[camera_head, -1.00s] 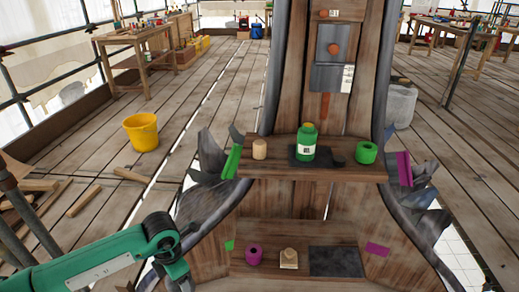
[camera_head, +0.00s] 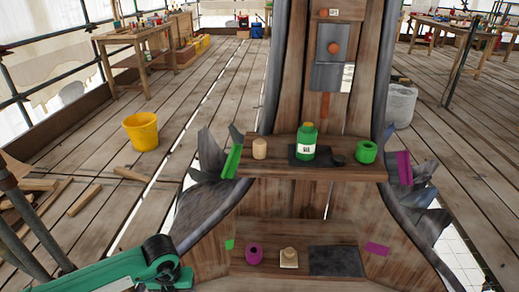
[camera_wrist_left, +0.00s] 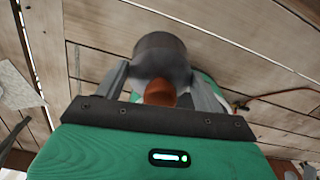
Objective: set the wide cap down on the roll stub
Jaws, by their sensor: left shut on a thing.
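My left gripper (camera_wrist_left: 160,82) is shut on a dark grey, round, cap-like thing (camera_wrist_left: 160,50), which I take for the wide cap. An orange-brown part (camera_wrist_left: 160,92) shows between the fingers. The head view shows only part of my left arm, at the bottom left; gripper and cap are out of that frame. Roll-like pieces stand on the wooden shelves: a green ring-shaped one (camera_head: 366,152) at the upper right, a magenta one (camera_head: 253,254) at the lower left and a pale wooden cylinder (camera_head: 259,149) at the upper left. I cannot tell which is the roll stub.
A green jar (camera_head: 308,142) and a small dark disc (camera_head: 338,160) are on the upper shelf. A cream block with a knob (camera_head: 289,258) stands beside a bare dark mat (camera_head: 335,261) on the lower shelf. A yellow bucket (camera_head: 142,132) is on the floor.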

